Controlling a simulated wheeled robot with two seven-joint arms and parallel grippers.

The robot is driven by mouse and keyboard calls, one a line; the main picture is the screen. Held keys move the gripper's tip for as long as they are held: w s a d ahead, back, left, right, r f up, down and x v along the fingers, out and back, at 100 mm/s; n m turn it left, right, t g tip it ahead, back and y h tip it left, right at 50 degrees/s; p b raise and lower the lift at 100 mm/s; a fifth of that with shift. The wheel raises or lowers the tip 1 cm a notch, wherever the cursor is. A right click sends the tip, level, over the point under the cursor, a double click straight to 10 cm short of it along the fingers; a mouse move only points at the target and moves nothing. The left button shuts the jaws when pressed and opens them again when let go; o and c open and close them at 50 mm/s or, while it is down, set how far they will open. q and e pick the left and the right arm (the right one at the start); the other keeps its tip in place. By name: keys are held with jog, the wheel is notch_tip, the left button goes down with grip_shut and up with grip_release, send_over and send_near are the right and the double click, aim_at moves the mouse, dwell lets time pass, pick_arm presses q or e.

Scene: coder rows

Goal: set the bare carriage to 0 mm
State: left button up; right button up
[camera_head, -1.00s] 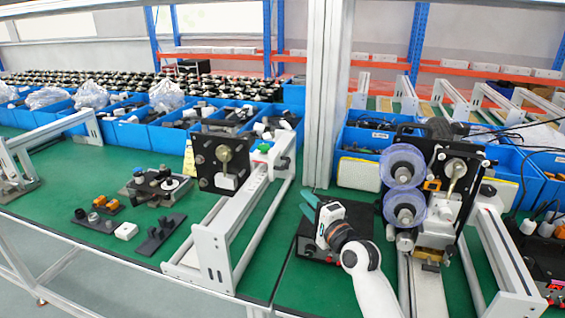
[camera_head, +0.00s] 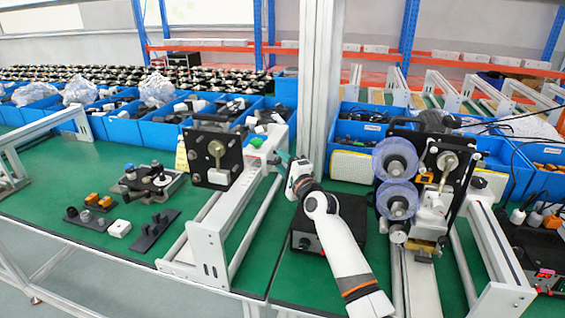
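The bare carriage is a black plate (camera_head: 213,155) with a brass-coloured shaft and no discs. It stands at the far part of the left white rail frame (camera_head: 205,240). A small green part (camera_head: 257,142) shows on the frame's far end, right of the plate. My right gripper (camera_head: 282,159), with teal fingers, is just right of this far end. It is apart from the black plate, and I cannot tell whether it touches the frame. The fingers are small and partly hidden by the wrist, so their opening is unclear. No scale reading is legible. My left gripper is not in view.
A second carriage with two blue discs (camera_head: 397,200) stands on the right rail frame (camera_head: 497,262). A black box (camera_head: 312,235) lies under my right arm. Small fixtures (camera_head: 150,182) lie at left. Blue bins (camera_head: 160,130) line the back, and a white post (camera_head: 318,90) rises behind.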

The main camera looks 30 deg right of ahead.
jog(key=shift+w, duration=0.1)
jog(key=shift+c, duration=0.3)
grip_shut()
